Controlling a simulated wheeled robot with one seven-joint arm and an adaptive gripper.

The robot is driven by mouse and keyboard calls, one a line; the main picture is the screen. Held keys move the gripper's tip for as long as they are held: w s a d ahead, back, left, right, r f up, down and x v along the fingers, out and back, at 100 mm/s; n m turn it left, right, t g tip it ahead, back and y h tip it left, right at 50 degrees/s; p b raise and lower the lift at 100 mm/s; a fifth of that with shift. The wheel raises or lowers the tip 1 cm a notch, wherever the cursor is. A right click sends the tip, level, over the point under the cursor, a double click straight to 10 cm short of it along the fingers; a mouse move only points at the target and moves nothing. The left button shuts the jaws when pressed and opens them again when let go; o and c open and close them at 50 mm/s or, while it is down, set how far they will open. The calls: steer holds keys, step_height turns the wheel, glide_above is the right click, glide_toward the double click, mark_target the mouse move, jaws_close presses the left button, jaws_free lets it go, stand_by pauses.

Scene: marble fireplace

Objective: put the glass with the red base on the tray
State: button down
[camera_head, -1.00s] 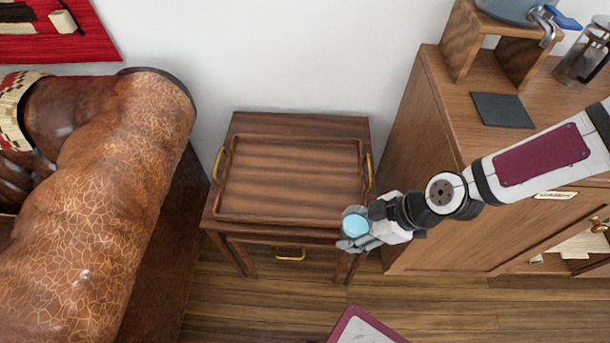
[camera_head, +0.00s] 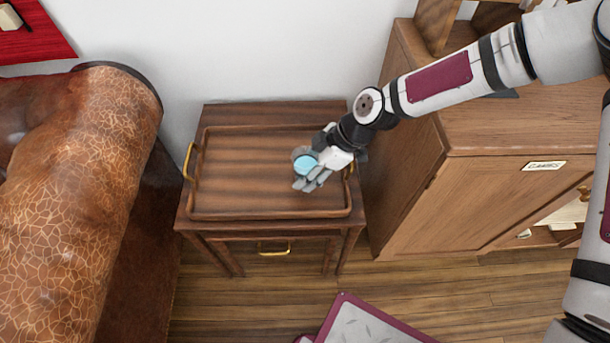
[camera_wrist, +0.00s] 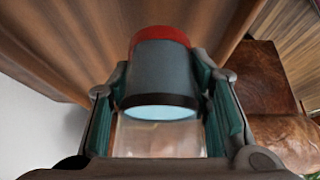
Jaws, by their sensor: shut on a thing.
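The glass (camera_wrist: 158,80) is grey with a red base and a pale blue top opening. In the wrist view it sits between both fingers, with its red base pointing away from the camera. My gripper (camera_head: 309,173) is shut on it. In the head view the blue top of the glass (camera_head: 305,165) shows over the right part of the wooden tray (camera_head: 240,212). The tray lies on a small wooden side table and has brass handles at both ends. I cannot tell whether the glass touches the tray.
A brown leather sofa (camera_head: 75,220) stands left of the side table (camera_head: 190,224). A wooden cabinet (camera_head: 480,205) stands close on the right, with a label and an open compartment. The tray's left and middle are bare.

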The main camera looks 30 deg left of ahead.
steer(key=shift+w+a, duration=0.35)
steer(key=shift+a, duration=0.05)
steer(key=shift+f+b, duration=0.6)
steer(key=shift+f, duration=1.15)
steer(key=shift+f, duration=0.1)
steer(key=c, duration=0.8)
jaws_free()
steer(key=shift+c, duration=0.2)
steer(key=p+v, duration=0.2)
steer(key=v, duration=1)
